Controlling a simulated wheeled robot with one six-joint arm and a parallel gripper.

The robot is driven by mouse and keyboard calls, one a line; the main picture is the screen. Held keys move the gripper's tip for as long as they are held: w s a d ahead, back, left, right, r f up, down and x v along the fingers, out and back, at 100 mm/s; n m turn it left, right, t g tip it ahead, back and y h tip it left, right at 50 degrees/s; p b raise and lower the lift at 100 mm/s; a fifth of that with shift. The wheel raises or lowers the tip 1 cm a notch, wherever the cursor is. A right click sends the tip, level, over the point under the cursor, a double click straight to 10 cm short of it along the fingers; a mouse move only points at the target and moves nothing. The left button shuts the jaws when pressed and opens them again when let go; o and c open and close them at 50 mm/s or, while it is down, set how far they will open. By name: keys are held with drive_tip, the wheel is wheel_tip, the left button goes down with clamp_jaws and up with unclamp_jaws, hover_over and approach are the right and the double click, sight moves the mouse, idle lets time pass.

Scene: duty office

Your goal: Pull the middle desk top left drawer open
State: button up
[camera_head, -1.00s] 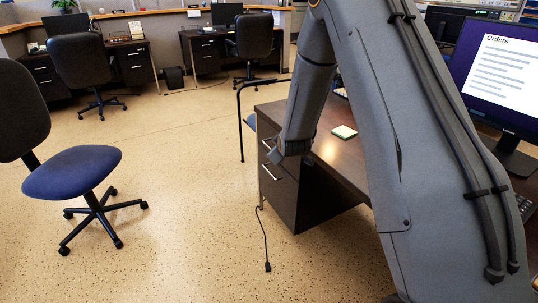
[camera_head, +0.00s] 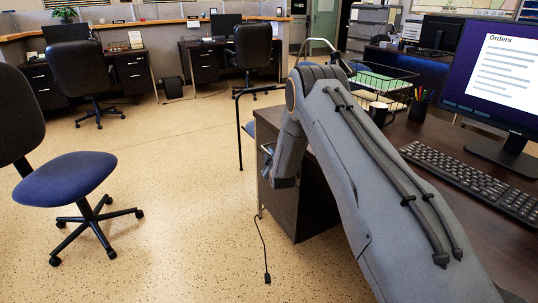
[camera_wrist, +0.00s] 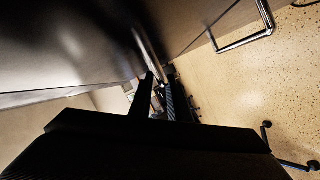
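The middle desk (camera_head: 330,185) has dark drawers at its left end. The top drawer's silver handle (camera_head: 267,149) shows beside my forearm in the head view, and the drawer looks shut. My gripper is mostly hidden behind my arm there. In the wrist view my gripper's two dark fingers (camera_wrist: 161,76) stand apart, with a gap between them. A silver bar, apparently the top handle (camera_wrist: 150,52), runs to the fingertips; I cannot tell whether they touch it. The lower drawer's handle (camera_wrist: 245,38) is to the upper right.
A blue-seated chair (camera_head: 66,180) stands left, with open floor between it and the desk. A cable (camera_head: 262,250) lies on the floor by the desk. The desktop holds a monitor (camera_head: 490,80), a keyboard (camera_head: 470,180), a wire tray (camera_head: 385,85) and a pen cup (camera_head: 418,110).

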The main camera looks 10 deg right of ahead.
drive_tip(key=shift+x, duration=0.95)
clamp_jaws()
idle(0.8)
